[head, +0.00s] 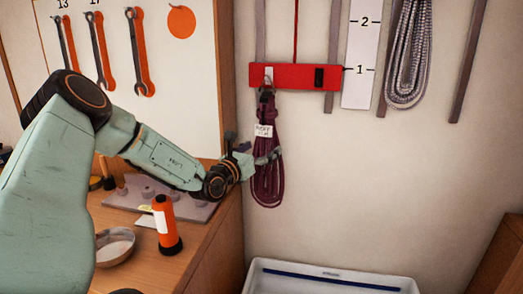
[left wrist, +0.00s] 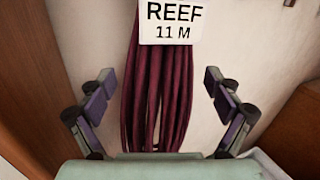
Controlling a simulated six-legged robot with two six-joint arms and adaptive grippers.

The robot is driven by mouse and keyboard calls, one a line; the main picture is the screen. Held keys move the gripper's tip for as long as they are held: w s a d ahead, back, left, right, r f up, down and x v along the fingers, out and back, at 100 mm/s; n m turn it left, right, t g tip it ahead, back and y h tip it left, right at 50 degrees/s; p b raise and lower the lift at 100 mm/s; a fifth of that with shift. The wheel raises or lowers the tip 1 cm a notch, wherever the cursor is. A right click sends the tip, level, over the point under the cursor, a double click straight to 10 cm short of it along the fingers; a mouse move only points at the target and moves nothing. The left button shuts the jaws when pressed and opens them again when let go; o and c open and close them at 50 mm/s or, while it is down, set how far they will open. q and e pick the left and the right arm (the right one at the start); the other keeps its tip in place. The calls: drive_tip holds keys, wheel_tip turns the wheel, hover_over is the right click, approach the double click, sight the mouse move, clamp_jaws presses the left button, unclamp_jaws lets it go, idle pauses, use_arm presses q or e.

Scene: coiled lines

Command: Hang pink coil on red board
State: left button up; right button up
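The coil (head: 267,188) is dark maroon-pink and hangs upright below the red board (head: 296,77), its top at a metal clip or hook under the board's left part. Its white tag (head: 263,131) reads REEF 11 M in the left wrist view (left wrist: 172,22). My left gripper (head: 254,150) is open at the coil's middle. In the left wrist view, its fingers (left wrist: 163,84) stand wide on either side of the coil (left wrist: 155,100), with gaps to both. My right gripper is out of view.
A grey-white coil (head: 408,55) hangs at upper right beside a numbered strip (head: 360,50). A white tray (head: 330,281) stands below. On the wooden bench (head: 190,255) are an orange torch (head: 165,222) and a bowl (head: 114,246).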

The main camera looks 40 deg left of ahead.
sight(261, 117)
use_arm(q)
drive_tip(key=shift+o, duration=0.4)
drive_tip(key=shift+f, duration=0.2)
drive_tip(key=shift+r, duration=5.15)
drive_tip(key=shift+f, duration=0.15)
wheel_tip(261, 117, down, 10)
drive_tip(key=shift+r, duration=0.1)
drive_tip(key=shift+s+d+r+p, duration=0.1)
drive_tip(key=shift+r+p, duration=0.15)
drive_tip(key=shift+p, duration=0.25)
drive_tip(key=shift+s, duration=0.1)
drive_tip(key=shift+s, duration=0.1)
